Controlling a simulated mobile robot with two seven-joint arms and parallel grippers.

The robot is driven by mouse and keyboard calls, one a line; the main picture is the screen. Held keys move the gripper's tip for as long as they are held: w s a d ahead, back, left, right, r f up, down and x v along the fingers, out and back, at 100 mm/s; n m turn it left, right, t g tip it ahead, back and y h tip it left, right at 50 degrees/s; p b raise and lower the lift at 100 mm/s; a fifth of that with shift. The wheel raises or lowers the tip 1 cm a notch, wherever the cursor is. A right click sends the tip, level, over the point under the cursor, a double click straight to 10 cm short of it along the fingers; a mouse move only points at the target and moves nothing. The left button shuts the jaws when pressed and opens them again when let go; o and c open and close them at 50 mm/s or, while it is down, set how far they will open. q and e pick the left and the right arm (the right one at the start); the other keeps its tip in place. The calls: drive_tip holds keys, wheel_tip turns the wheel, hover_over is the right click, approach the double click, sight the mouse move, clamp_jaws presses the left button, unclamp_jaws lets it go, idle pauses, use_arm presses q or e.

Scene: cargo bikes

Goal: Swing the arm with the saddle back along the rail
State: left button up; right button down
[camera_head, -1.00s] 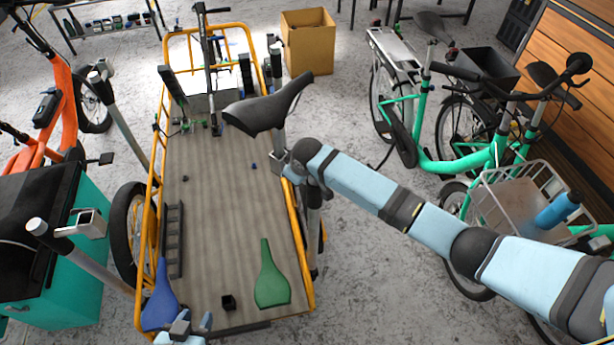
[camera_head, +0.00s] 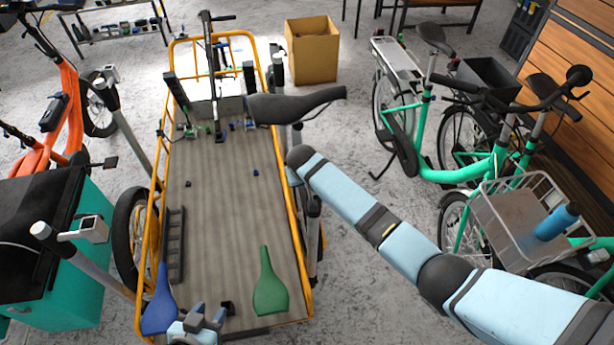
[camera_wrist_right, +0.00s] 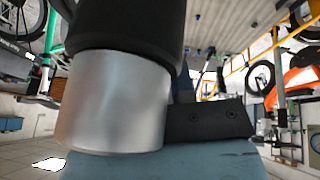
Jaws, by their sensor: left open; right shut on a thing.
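A black saddle (camera_head: 297,105) is in the head view above the right side of the cargo bed, its narrow nose pointing right. My right gripper (camera_head: 292,172) is under it at the right rail (camera_head: 293,212), largely hidden by my own wrist. In the right wrist view a silver post (camera_wrist_right: 112,102) with a black part above it stands against the dark jaw (camera_wrist_right: 205,120), and the gripper is shut on this post. My left gripper (camera_head: 198,324) is open and empty at the front edge of the bed.
A blue saddle (camera_head: 160,307) and a green saddle (camera_head: 270,290) lie on the cargo bed (camera_head: 220,215). A cardboard box (camera_head: 312,50) stands behind right.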

drive_tip(key=shift+w+d+m+h+p, duration=0.1)
drive_tip(key=shift+d+m+h+p, duration=0.25)
drive_tip(key=shift+m, duration=0.55)
drive_tip(key=shift+d, duration=0.2)
drive_tip(key=c, duration=1)
unclamp_jaws()
drive_tip(key=v, duration=1.3)
drive_tip(key=shift+a+r, duration=0.2)
drive_tip(key=shift+r, duration=0.2)
